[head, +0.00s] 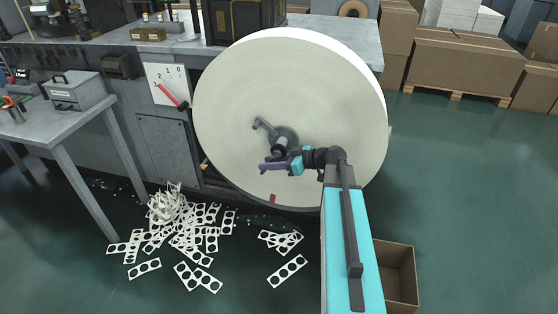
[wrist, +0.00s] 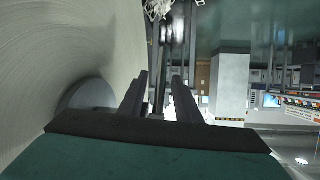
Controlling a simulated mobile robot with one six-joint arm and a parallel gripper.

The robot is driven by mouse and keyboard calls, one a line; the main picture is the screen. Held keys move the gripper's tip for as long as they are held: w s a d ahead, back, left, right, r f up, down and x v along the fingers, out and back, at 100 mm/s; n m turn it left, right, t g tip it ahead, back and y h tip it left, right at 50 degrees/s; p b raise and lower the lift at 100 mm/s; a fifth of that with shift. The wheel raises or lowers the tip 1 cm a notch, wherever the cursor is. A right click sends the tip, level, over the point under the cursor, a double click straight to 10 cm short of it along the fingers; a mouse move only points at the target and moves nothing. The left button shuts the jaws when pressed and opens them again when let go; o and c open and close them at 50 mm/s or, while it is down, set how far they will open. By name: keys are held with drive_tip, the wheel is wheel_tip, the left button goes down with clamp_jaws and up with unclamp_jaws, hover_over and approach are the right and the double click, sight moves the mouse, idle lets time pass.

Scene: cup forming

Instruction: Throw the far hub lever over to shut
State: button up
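The large white paper roll (head: 325,85) stands upright on the machine's side. A dark grey hub (head: 285,135) sits at the middle of its face, and a short grey lever (head: 265,126) slants up and left from it. My gripper (head: 264,166) is just below the hub, in front of the roll face, pointing left. It is apart from that lever in the head view. In the wrist view the two fingers (wrist: 160,95) stand apart, with a thin dark bar visible between them, which I cannot identify. The roll (wrist: 70,50) fills the left there. Any lever behind the roll is hidden.
A white dial plate (head: 167,84) with a red pointer is left of the roll. A grey table (head: 60,128) stands at left. Punched white scraps (head: 190,232) litter the floor. An open carton (head: 400,275) is beside my arm. The floor at right is clear.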

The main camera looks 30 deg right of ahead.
drive_tip(key=shift+s, duration=0.1)
drive_tip(key=v, duration=1.3)
drive_tip(key=shift+s+d+r+p, duration=0.2)
drive_tip(key=shift+r+p, duration=0.1)
drive_tip(key=shift+p, duration=0.15)
drive_tip(key=s+a+f+m+g+h+p, duration=0.15)
drive_tip(key=s+a+f+g+p, duration=0.3)
drive_tip(key=a+f, duration=0.55)
drive_tip(key=s+a+f+m+g+h+p, duration=0.1)
drive_tip(key=s+a+f+m+g+p, duration=0.3)
drive_tip(key=a+f, duration=0.7)
drive_tip(key=s+a+f+g+h+p, duration=0.1)
drive_tip(key=s+f+g+h+p, duration=0.1)
drive_tip(key=s, duration=0.6)
drive_tip(key=s+a+f+m+g+h+p, duration=0.1)
drive_tip(key=s+a+f+g+h+p, duration=0.1)
drive_tip(key=s, duration=0.5)
drive_tip(key=s+a+f+g+h+p, duration=0.2)
drive_tip(key=s+f, duration=0.3)
drive_tip(key=s, duration=0.3)
drive_tip(key=shift+s+a+g+h+p, duration=0.15)
drive_tip(key=shift+s+g+h+p, duration=0.2)
drive_tip(key=shift+g+p, duration=0.25)
